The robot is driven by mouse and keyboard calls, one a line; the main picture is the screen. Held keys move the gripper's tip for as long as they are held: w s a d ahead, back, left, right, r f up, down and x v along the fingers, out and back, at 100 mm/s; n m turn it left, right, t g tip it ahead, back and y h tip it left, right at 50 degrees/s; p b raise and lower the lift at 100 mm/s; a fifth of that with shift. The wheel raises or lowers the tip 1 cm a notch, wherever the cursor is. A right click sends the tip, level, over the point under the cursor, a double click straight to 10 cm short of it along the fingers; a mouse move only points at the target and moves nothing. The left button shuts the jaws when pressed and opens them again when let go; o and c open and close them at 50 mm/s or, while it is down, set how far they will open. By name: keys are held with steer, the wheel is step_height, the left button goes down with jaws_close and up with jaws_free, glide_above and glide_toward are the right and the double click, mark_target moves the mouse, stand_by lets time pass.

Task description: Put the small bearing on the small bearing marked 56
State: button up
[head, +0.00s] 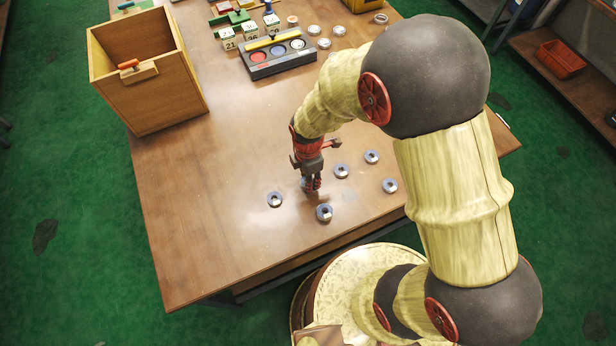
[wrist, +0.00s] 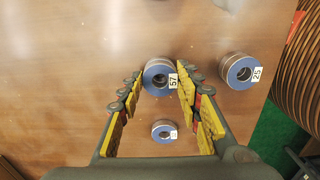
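My gripper (head: 311,187) points down over the table, its fingers apart. In the wrist view, my gripper (wrist: 163,84) straddles a blue-faced steel bearing marked 57 (wrist: 150,73); I cannot tell whether the tips touch it. A bearing marked 25 (wrist: 229,72) lies to its right. A smaller-looking bearing (wrist: 157,126) with an unreadable label lies below. In the head view, bearings lie left of my gripper (head: 269,200), just below it (head: 319,214) and to its right (head: 337,171), (head: 367,157), (head: 385,186). Their numbers are unreadable there; no 56 is legible.
A wooden box (head: 165,104) stands at the table's left. A dark tray with coloured discs (head: 262,70), numbered blocks (head: 228,38) and several small round pieces (head: 324,43) are at the back. The table (head: 200,235) is clear at the front left.

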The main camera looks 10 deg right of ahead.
steer(key=o, duration=0.5)
step_height(320, 180, up, 20)
steer(key=d+m+t+p, duration=0.1)
steer(key=d+m+p, duration=0.2)
steer(key=m, duration=0.1)
steer(key=s+d+r+m+t, duration=0.1)
steer(key=s+d+r+m, duration=0.2)
steer(key=s+r+m, duration=0.1)
steer(key=s+d+r+m+t, duration=0.2)
steer(key=s+d+r+m, duration=0.1)
steer(key=r+m, duration=0.4)
steer(key=s+d+r+m+t, duration=0.1)
steer(key=s+d+r+m, duration=0.2)
steer(key=s+r+m, duration=0.2)
steer(key=shift+s+r+m+t, duration=0.15)
steer(key=shift+r+m+t, duration=0.15)
steer(key=shift+r+m, duration=0.4)
